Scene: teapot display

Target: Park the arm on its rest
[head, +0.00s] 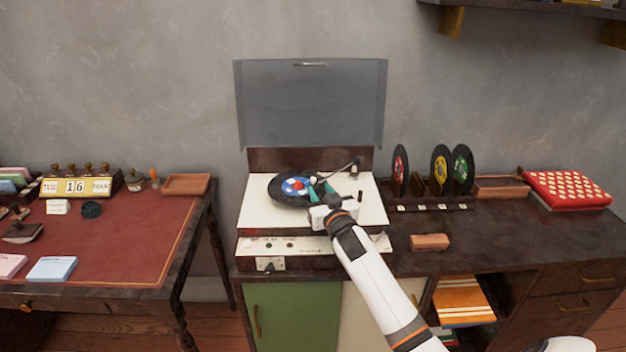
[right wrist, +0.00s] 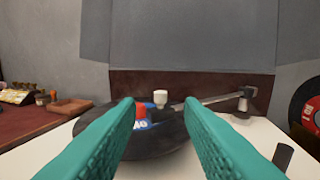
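The record player (head: 258,215) stands open on the dark cabinet. A black record (head: 283,196) with a blue, white and red label lies on it; it also shows in the right wrist view (right wrist: 165,140). The tone arm (head: 342,170) runs left from its pivot at the back right toward the record; it also shows in the right wrist view (right wrist: 218,99). I cannot tell whether its head touches the record. My right gripper (head: 321,188) is open over the deck near the record's right edge, nothing between its teal fingers. A small dark post (head: 360,196) stands on the deck's right. My left gripper is out of view.
The raised lid (head: 310,103) stands behind the deck. Right of it are a rack of upright records (head: 440,170), a brown block (head: 429,241) and a red patterned box (head: 567,189). A red-topped desk (head: 120,235) is at left, across a gap.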

